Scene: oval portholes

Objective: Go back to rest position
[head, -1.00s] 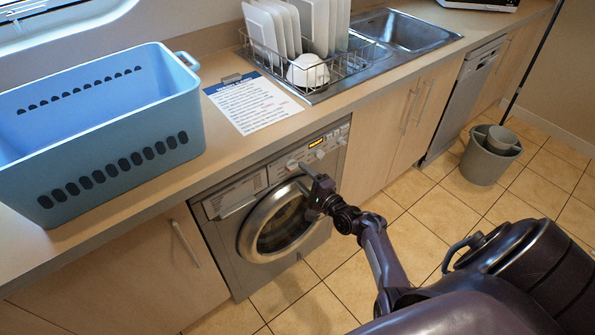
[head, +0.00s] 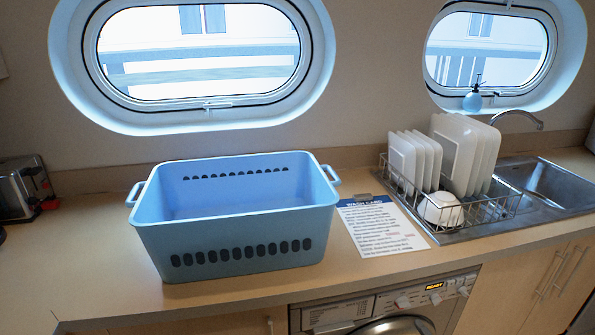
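Neither of my grippers shows in the head view now, so I cannot see whether they are open or what they hold. The washing machine (head: 345,314) is under the counter at the bottom, with only its control panel, lit display reading "READY" and the top of its round door in view. No part of my arms is in the picture.
A blue laundry basket (head: 240,228) stands on the wooden counter (head: 95,262). A wash card (head: 375,228) lies to its right. Beyond it are a dish rack (head: 505,203) with plates and a sink (head: 560,185). A toaster (head: 22,188) is at the left.

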